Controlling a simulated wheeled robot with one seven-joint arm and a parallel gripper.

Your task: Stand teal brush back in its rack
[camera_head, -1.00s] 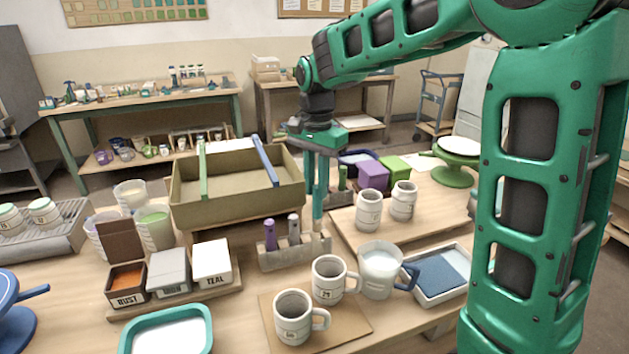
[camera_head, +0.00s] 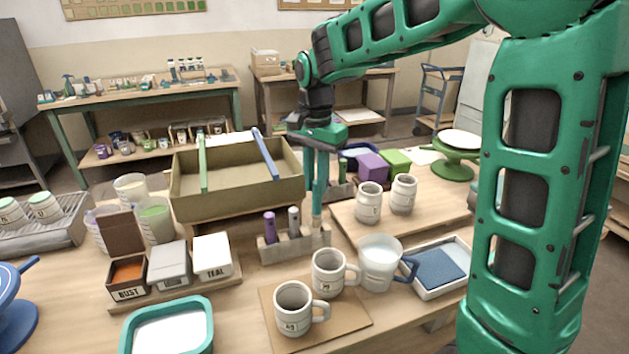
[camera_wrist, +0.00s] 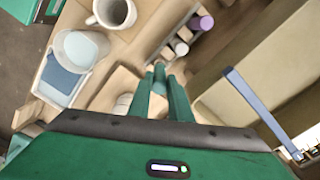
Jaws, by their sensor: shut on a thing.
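My gripper (camera_head: 318,196) points straight down and is shut on the teal brush (camera_head: 316,211), which hangs upright with its pale lower part showing below the fingers. In the wrist view the teal brush (camera_wrist: 160,76) sits between the two green fingers. The grey rack (camera_head: 288,256) stands below, with a purple brush (camera_head: 270,228) and a grey brush (camera_head: 294,220) upright in it. The held brush is at the rack's right end; I cannot tell whether its lower end is inside the slot. The rack also shows in the wrist view (camera_wrist: 166,52).
Close in front are two mugs (camera_head: 294,310) on a board and a clear pitcher (camera_head: 378,268). A large olive crate (camera_head: 235,205) stands behind left. Two pale jars (camera_head: 369,203) stand right of the gripper, with a purple box (camera_head: 373,167) behind. Glaze boxes (camera_head: 212,256) stand left.

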